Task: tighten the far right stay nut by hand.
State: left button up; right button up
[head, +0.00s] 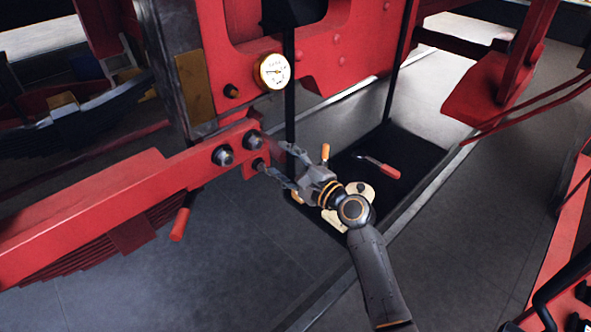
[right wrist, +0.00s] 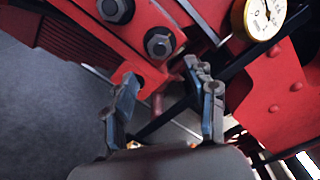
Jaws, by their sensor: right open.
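A red beam (head: 110,195) comes in from the left of the head view. Two dark hex nuts sit at its right end, a left nut (head: 223,155) and a right nut (head: 253,140). Below the right nut is a small red lug with a dark round fitting (head: 258,165). In the right wrist view the nuts show as an upper one (right wrist: 115,10) and a nearer one (right wrist: 160,43). My right gripper (head: 274,159) is open. Its fingers spread on either side of the red lug (right wrist: 152,75), below the nearer nut, holding nothing visible. My left gripper is out of view.
A round brass-rimmed gauge (head: 272,71) is above and right of the nuts. A black tray (head: 400,145) on the floor carries a red-handled tool (head: 380,167) and pale plates. A leaf spring (head: 75,252) and a red handle (head: 180,222) hang below the beam.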

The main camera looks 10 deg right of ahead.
jog(key=shift+v, duration=2.4)
jog(key=s+d+f+n+g+h+b, duration=0.2)
jog(key=s+f, duration=0.2)
jog(key=f, duration=1.1)
jog(key=s+d+f+n+g+h+b, duration=0.2)
jog(key=s+f+b, duration=0.15)
jog(key=f, duration=1.15)
jog(key=s+d+f+n+g+h+b, duration=0.2)
jog(key=s+f+h, duration=0.15)
jog(key=f, duration=1.15)
jog(key=s+d+f+n+g+h+b, duration=0.1)
jog(key=s+d+f+n+g+b, duration=0.3)
jog(key=s+f, duration=0.9)
jog(key=s+d+f+n+g+h+b, duration=0.15)
jog(key=s+f+n, duration=0.35)
jog(key=s+f, duration=0.85)
jog(key=s+d+f+n+g, duration=0.1)
jog(key=s+d+n, duration=0.1)
jog(key=s, duration=0.5)
jog(key=s+d+f+n+g+b, duration=0.1)
jog(key=s+d+f+n, duration=0.1)
jog(key=s, duration=0.6)
jog(key=shift+s+f+n+h, duration=0.25)
jog(key=shift+n+h, duration=0.05)
